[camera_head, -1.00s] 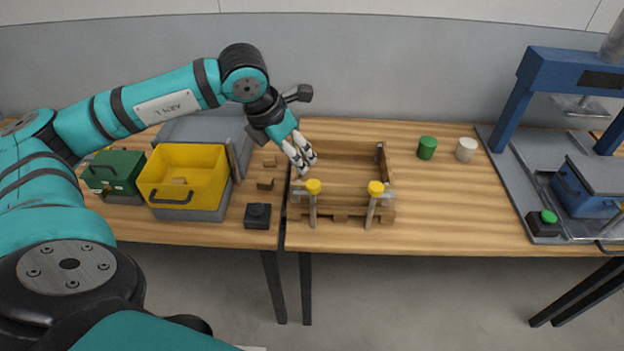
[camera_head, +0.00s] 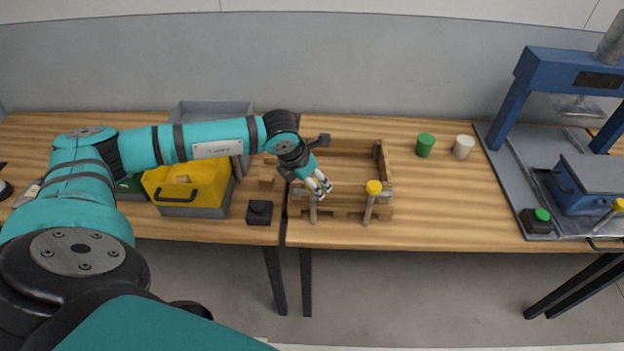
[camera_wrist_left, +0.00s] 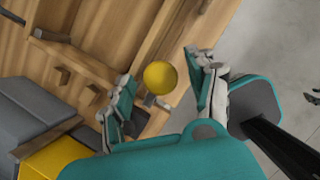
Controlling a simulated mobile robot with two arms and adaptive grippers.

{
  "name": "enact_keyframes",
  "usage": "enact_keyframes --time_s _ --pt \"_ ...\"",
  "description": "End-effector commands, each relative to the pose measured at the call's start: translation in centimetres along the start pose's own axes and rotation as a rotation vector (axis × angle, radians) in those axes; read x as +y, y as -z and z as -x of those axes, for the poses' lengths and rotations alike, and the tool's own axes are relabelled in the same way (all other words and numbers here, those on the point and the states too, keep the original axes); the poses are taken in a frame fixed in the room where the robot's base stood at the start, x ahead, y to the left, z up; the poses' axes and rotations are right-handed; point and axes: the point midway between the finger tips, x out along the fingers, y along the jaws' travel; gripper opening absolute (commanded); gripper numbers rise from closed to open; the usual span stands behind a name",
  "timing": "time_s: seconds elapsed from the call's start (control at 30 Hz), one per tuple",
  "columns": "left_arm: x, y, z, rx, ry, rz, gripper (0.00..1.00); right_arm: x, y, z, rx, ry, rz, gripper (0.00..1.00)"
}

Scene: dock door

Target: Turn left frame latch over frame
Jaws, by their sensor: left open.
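The wooden frame (camera_head: 352,147) lies on the table just right of the seam between two tabletops. On its front side stand two latches. The right latch (camera_head: 374,188) has a yellow knob. The left latch (camera_head: 313,211) shows only its lower metal part in the head view, with its knob hidden by my left gripper (camera_head: 319,184). In the left wrist view, the left latch's yellow knob (camera_wrist_left: 160,77) sits between the fingers of my open left gripper (camera_wrist_left: 165,98). I cannot tell whether a finger touches it. My right gripper is out of view.
A yellow bin (camera_head: 190,182), a grey box (camera_head: 212,108) and a dark block (camera_head: 259,212) lie left of the frame. A green cylinder (camera_head: 425,145) and a white cylinder (camera_head: 463,147) stand to the right, before a blue press (camera_head: 530,75). The table between is clear.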

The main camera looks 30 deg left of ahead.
Motion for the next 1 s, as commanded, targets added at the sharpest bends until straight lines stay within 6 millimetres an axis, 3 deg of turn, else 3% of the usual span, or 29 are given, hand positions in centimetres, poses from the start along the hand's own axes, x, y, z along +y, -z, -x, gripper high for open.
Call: enact_keyframes --time_s 0.07,0.47,0.77,1.0 --pt "0.0 0.0 0.0 0.0 0.0 0.0 0.57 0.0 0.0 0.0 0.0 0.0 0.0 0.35" --pt "0.0 0.0 0.1 0.0 0.0 0.001 0.05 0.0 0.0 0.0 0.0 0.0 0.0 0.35" --pt "0.1 0.1 -0.1 -0.001 0.012 -0.03 0.04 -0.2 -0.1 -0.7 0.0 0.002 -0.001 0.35" --pt "0.2 0.1 -0.3 -0.003 0.064 -0.153 0.04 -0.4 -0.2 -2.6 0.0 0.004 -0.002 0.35"
